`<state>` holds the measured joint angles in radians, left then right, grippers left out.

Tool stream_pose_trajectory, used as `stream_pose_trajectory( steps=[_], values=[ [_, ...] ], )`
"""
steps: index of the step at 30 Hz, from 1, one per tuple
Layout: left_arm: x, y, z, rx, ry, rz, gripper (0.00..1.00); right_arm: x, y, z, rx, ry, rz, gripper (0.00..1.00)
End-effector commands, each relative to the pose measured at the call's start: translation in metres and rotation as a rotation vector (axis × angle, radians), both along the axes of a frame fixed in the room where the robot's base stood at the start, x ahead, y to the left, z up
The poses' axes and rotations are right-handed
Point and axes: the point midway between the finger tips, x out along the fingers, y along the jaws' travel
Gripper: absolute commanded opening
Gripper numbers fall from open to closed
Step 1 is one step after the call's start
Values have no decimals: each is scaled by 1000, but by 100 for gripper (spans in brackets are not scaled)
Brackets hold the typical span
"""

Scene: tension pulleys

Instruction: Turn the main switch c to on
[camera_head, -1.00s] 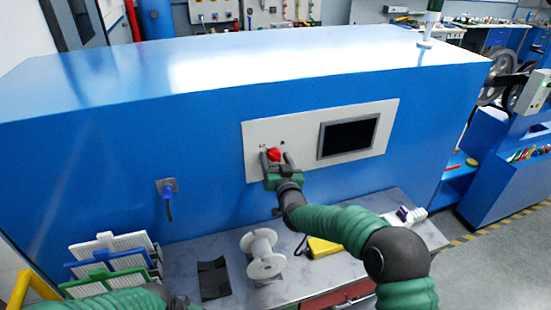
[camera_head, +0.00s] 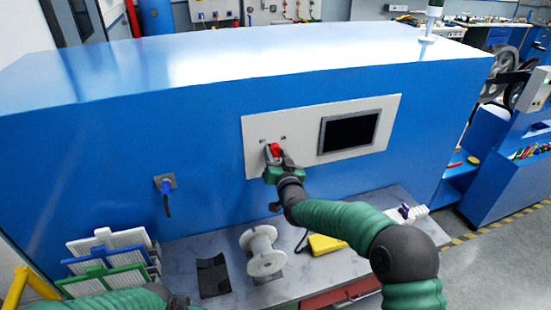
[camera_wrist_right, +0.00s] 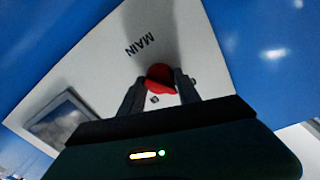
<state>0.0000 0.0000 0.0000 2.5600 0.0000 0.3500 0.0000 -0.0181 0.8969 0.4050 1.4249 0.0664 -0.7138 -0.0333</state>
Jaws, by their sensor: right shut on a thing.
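The red main switch (camera_head: 275,149) sits on the pale control panel (camera_head: 254,129) of the blue machine. In the right wrist view the red knob (camera_wrist_right: 160,74) shows between the dark fingers, below the word MAIN. My right gripper (camera_head: 275,156) is shut on the knob; its fingertips also show in the right wrist view (camera_wrist_right: 160,90). The fingers and the viewing angle hide part of the knob, so I cannot read its setting. My left arm shows only at the bottom left edge of the head view, and its fingers are not clear there.
A dark screen (camera_head: 349,131) is right of the switch. On the bench below are a white spool (camera_head: 263,252), a yellow device (camera_head: 326,245) and a black piece (camera_head: 212,275). Racks of panels (camera_head: 109,240) stand at bottom left.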

Motion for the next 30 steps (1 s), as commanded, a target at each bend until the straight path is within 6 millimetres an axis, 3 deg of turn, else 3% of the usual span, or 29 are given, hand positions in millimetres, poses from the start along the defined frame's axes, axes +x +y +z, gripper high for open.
stream_pose_trajectory(
  steps=[9, 30],
  values=[
    [0, 0, -42, 0, 0, 0, 36, 1, -3, -4, 263, 80, -4, 0],
    [0, 0, -117, 0, 0, 0, 36, 2, -6, -5, 897, 287, -5, 0]
  ],
)
